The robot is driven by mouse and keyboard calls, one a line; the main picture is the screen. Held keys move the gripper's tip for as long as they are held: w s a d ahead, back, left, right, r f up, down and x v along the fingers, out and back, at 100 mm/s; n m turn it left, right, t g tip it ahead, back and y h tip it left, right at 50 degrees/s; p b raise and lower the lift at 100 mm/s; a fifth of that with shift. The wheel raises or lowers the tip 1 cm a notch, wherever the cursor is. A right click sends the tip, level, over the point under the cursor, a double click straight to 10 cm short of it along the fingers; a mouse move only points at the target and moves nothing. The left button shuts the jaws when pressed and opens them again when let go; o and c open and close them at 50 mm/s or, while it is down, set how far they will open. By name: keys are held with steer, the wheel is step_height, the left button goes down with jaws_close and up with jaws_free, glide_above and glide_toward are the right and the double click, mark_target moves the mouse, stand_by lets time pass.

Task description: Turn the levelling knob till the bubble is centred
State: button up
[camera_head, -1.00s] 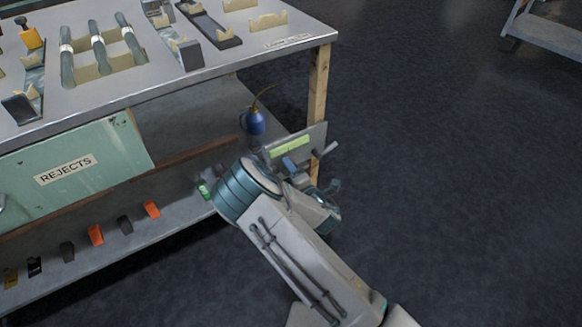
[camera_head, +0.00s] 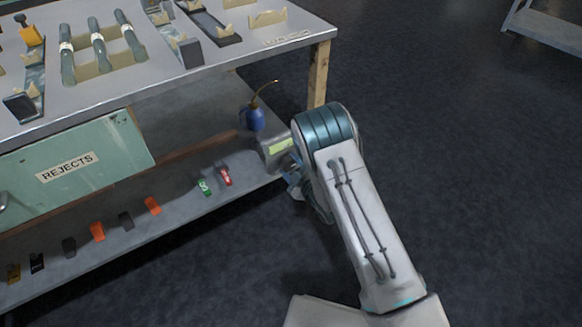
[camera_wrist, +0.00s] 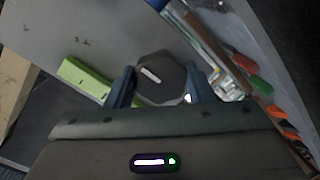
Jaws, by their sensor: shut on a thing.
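The levelling knob (camera_wrist: 160,78) is dark and many-sided, with a pale line on its face, in the wrist view. My gripper (camera_wrist: 160,72) has one finger on each side of it and is shut on it. The yellow-green level vial (camera_wrist: 86,80) lies left of the knob on a grey panel (camera_wrist: 95,35). In the head view the vial (camera_head: 281,146) shows at the bench's right end, beside my arm. My arm hides the knob there. The bubble is too small to make out in either view.
A blue oil can (camera_head: 254,118) stands behind the panel on the lower shelf. Green (camera_head: 204,187) and red (camera_head: 225,176) clips lie nearby, with several more along the shelf edge. A wooden bench leg (camera_head: 318,75) stands close to my arm.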

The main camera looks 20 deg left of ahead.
steer(key=m+b, duration=0.1)
steer(key=m, duration=0.2)
steer(key=m+b, duration=0.1)
steer(key=m, duration=0.1)
steer(key=shift+d+f+m+g+y, duration=0.1)
steer(key=shift+f+m+g+y, duration=0.05)
steer(key=shift+m+g+y, duration=0.2)
steer(key=m, duration=0.2)
steer(key=m+y+b, duration=0.1)
steer(key=m, duration=0.2)
steer(key=shift+m+g+b, duration=0.25)
steer(key=shift+b, duration=0.05)
steer(key=o, duration=1)
steer(key=shift+s, duration=0.1)
steer(key=p+v, duration=0.3)
steer(key=v, duration=1)
steer(key=shift+s+d+p, duration=0.25)
steer(key=shift+d+p, duration=0.05)
